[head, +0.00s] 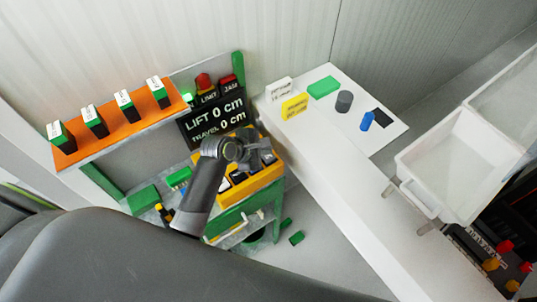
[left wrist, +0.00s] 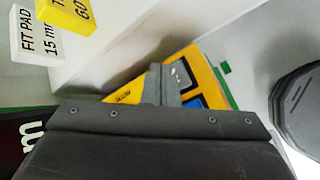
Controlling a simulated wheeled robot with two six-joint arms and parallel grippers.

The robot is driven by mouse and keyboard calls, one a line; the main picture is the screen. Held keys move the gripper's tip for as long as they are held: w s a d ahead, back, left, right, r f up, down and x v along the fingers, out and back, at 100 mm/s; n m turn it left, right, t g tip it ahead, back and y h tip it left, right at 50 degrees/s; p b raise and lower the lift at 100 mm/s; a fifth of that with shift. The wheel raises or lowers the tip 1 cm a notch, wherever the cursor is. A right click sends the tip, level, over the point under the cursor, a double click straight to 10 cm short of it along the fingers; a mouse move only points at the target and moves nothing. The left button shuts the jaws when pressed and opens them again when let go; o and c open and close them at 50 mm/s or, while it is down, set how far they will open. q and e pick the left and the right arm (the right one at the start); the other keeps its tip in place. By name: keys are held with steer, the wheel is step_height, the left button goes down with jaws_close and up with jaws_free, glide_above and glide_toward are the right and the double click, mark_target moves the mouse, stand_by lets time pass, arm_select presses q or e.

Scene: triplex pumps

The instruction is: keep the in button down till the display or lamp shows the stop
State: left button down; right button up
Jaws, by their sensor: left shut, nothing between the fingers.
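The black display (head: 215,118) in the head view reads "LIFT 0 cm" and "TRAVEL 0 cm". Above it sit two red-topped lamps, one labelled LIMIT (head: 204,83) and one labelled JAM (head: 229,82); I cannot tell whether either is lit. The yellow button box (head: 262,184) stands below the display. My left gripper (head: 264,156) is shut and empty over the box and hides part of it. My right gripper is not in view.
An orange shelf (head: 122,117) holds several labelled green-and-black blocks. A white bench (head: 340,185) at the right carries a yellow block (head: 295,106), a green block (head: 323,87) and small cylinders. White bins (head: 455,165) stand farther right.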

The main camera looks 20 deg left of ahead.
mark_target(265, 158)
arm_select(q)
steer(key=shift+r, duration=2.5)
steer(key=shift+f, duration=0.1)
